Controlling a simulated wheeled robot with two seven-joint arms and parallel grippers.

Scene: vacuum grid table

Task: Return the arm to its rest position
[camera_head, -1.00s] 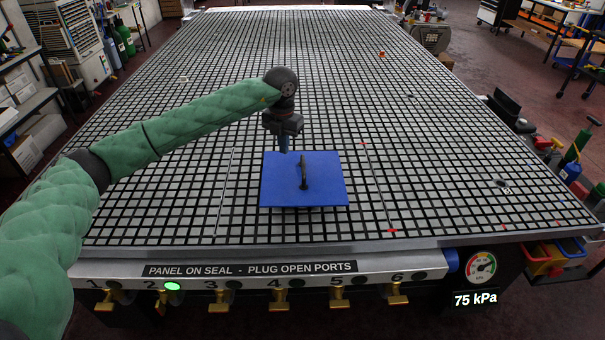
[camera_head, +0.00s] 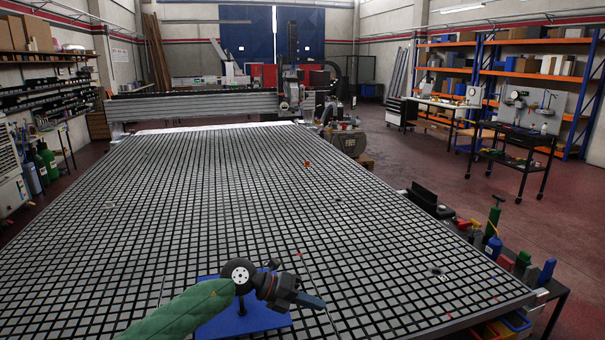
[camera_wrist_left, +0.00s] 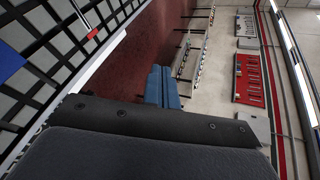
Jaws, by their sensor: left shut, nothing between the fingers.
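My left arm comes in from the bottom left of the head view in a green sleeve. My left gripper (camera_head: 318,302) is shut and empty, pointing right, above the near part of the grid table (camera_head: 215,195). A blue panel (camera_head: 262,318) with a dark handle lies on the table below and behind the wrist, partly hidden by my arm. In the left wrist view a blue corner (camera_wrist_left: 8,60) shows at the left edge. My right gripper is not in view.
A gantry beam (camera_head: 195,104) spans the far end of the table. Small red pieces (camera_head: 307,164) lie on the grid. Bottles and tools (camera_head: 493,235) stand along the right edge. Most of the table top is clear.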

